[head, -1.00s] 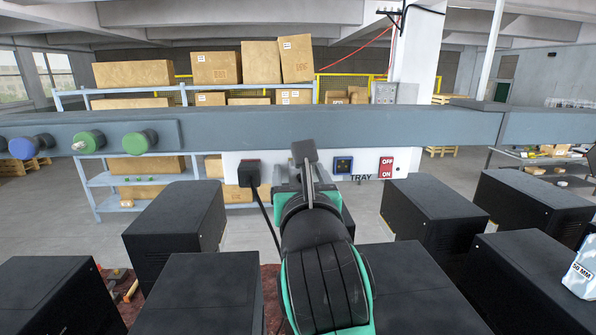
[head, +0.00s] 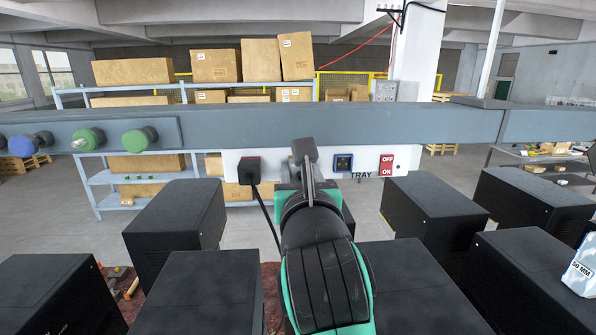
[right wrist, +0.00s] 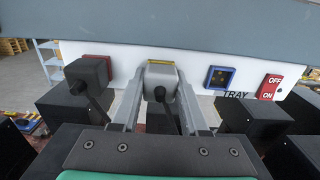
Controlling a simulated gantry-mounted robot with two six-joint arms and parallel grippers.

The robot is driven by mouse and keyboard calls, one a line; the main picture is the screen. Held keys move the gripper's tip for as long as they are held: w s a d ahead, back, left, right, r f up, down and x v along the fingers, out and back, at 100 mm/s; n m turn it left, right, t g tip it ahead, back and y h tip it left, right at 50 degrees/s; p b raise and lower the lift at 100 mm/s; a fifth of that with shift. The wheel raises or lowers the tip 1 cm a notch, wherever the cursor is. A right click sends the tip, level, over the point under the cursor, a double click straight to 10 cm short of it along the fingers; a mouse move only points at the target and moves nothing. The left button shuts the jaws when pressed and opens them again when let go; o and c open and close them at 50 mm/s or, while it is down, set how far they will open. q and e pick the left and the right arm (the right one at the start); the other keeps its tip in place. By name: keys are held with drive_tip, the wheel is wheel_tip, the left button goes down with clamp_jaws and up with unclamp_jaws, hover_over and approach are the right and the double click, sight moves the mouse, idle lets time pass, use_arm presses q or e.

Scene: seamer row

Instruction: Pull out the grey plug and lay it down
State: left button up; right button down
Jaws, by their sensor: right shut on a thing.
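The grey plug (right wrist: 160,78) is between the fingers of my right gripper (right wrist: 161,82) in the right wrist view, with its cord hanging down. My right gripper is shut on it. A yellow socket edge (right wrist: 161,62) shows just above and behind the plug, at the white panel (right wrist: 125,75). I cannot tell whether the plug is fully seated. In the head view my right gripper (head: 304,165) is at the panel and my own arm hides most of the plug. My left gripper is not in view.
A black plug (right wrist: 90,72) sits in a red-edged socket to the left. An empty blue socket (right wrist: 220,77) above "TRAY" and a red OFF/ON switch (right wrist: 269,87) are to the right. Several black boxes (head: 178,220) stand below. A grey beam (head: 330,125) runs above the panel.

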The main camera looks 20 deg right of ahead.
sight(301, 176)
drive_tip(key=shift+b+v, duration=0.65)
drive_tip(key=shift+v, duration=2.35)
drive_tip(key=shift+f, duration=0.1)
